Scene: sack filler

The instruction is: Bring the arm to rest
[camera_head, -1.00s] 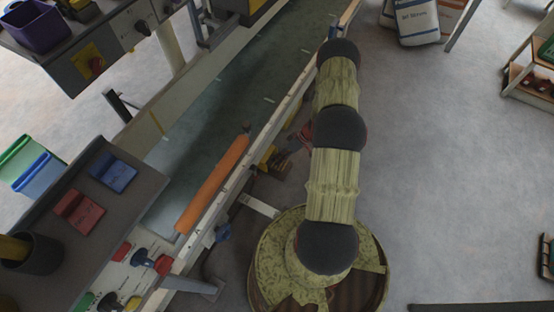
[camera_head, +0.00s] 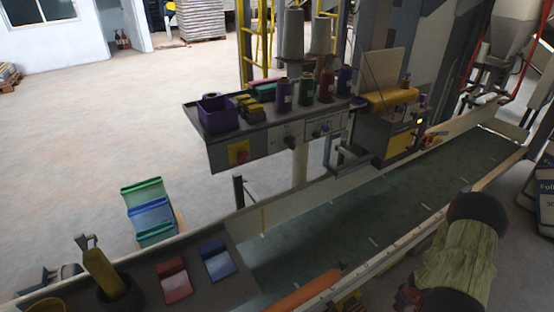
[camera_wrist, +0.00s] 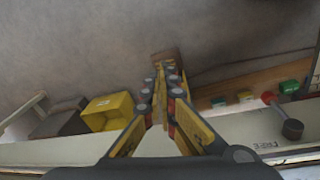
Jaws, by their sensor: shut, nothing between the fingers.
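My gripper (camera_wrist: 166,82) shows in the wrist view, with its two yellow fingers converging to a shut, empty tip. It hangs over or beside a pale machine rail (camera_wrist: 250,128), and I cannot tell whether it touches anything. In the head view my arm, with pale green sleeves and dark joints, is at the lower right beside the conveyor. The gripper cannot be made out there.
The conveyor belt (camera_head: 350,225) runs diagonally between pale rails. A grey shelf holds a purple bin (camera_head: 217,114) and several spools. A red block (camera_head: 174,282) and a blue block (camera_head: 218,262) lie on a nearer dark panel. Open floor (camera_head: 90,130) lies at the left.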

